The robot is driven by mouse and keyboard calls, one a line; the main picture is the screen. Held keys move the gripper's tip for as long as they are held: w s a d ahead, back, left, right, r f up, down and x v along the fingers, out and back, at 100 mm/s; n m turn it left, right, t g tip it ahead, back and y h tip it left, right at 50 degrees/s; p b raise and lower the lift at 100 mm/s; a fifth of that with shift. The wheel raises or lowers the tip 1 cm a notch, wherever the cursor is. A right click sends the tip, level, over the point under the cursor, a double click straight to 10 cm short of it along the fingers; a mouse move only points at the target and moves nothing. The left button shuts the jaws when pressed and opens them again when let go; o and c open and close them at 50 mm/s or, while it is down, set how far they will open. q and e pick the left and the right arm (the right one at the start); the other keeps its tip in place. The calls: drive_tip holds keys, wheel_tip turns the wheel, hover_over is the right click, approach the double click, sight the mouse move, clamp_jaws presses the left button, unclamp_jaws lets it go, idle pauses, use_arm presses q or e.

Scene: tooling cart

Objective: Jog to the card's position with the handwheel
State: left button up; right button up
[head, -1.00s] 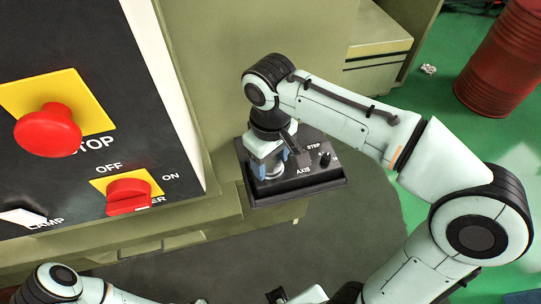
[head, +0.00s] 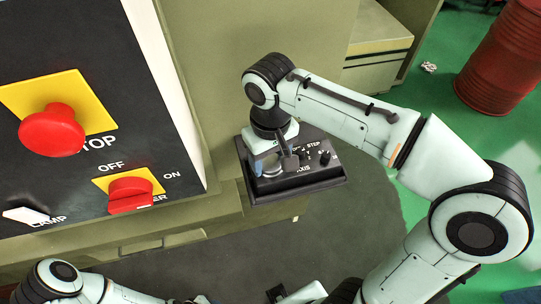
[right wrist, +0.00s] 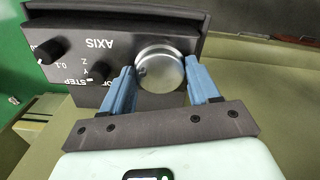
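The handwheel, a round silver knob (right wrist: 160,69), sits on a black control box (head: 318,181) with AXIS and STEP switches. My right gripper (right wrist: 161,68) has its two blue fingers on opposite sides of the wheel. The fingertips meet its rim, with no clear gap. In the head view the right gripper (head: 272,166) is over the left part of the box, and the wheel is partly covered. A small dark mark shows on the wheel's face near one finger. No card can be made out.
A dark panel (head: 75,160) at the left carries a red stop button (head: 51,130) and a red power switch (head: 130,194). A red drum (head: 507,55) stands on the green floor at the upper right. The box is beside an olive cabinet (head: 215,60).

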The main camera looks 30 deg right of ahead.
sight(270, 162)
drive_tip(key=o, duration=0.3)
use_arm(q)
drive_tip(key=w+r+p, duration=0.1)
drive_tip(key=w+r, duration=0.1)
drive_tip(key=w+r+p, duration=0.1)
drive_tip(key=r+p, duration=0.1)
drive_tip(key=shift+w+r, duration=0.15)
drive_tip(key=shift+w, duration=0.2)
use_arm(e)
wheel_tip(270, 162, up, 13)
drive_tip(key=shift+r, duration=0.2)
